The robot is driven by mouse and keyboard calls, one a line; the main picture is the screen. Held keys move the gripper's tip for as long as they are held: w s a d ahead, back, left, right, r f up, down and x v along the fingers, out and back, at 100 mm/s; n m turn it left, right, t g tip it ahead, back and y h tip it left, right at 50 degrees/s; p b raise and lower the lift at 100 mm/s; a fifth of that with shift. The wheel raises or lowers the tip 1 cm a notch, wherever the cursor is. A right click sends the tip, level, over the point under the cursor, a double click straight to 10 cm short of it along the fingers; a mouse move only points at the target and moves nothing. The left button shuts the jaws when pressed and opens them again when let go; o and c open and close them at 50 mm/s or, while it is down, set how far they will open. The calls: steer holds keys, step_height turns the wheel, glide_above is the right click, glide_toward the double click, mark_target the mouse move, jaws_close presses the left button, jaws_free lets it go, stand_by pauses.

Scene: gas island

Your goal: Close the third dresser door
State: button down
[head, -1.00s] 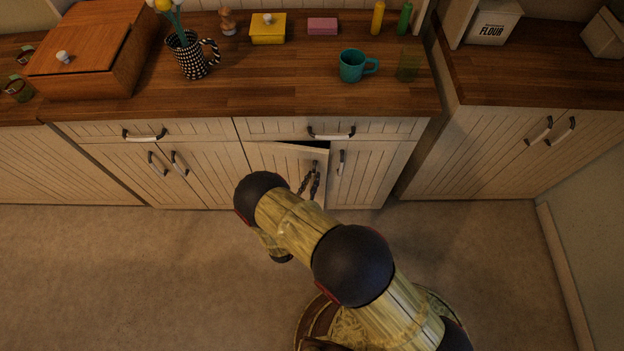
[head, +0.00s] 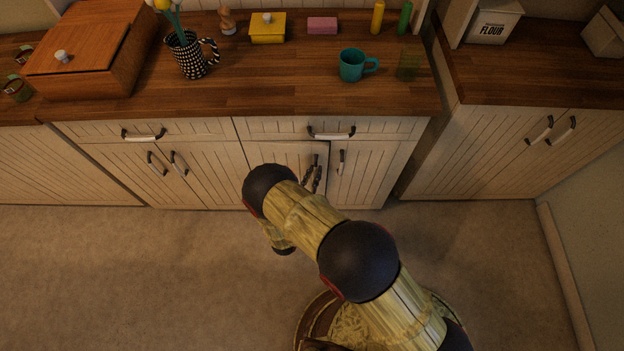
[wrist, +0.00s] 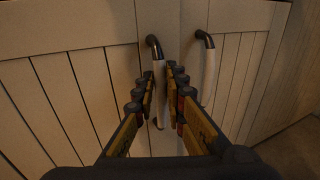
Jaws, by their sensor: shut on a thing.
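The third dresser door (head: 279,153) is a cream grooved panel below the right drawer. It looks flush or almost flush with the dresser front, with a thin dark line at its upper right corner. My gripper (head: 312,180) is at the door's handle (head: 316,160), shut on it. In the wrist view, the door's handle (wrist: 158,70) runs between the two fingers of my gripper (wrist: 162,80). The fourth door's handle (wrist: 208,62) is just right of the fingers, apart from them. My arm hides the lower part of the third door.
The fourth door (head: 368,172) is shut beside it. The drawer (head: 385,128) above is shut. The wooden countertop (head: 290,92) holds a teal mug (head: 352,66), a checkered mug (head: 188,58) and other small items. The floor (head: 130,280) is clear to the left.

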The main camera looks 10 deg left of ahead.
steer(key=shift+w+d, duration=0.1)
steer(key=shift+w, duration=0.85)
steer(key=c, duration=1.8)
jaws_free()
steer(key=s, duration=0.4)
steer(key=s+a, duration=0.1)
steer(key=s, duration=0.7)
steer(key=shift+a, duration=0.35)
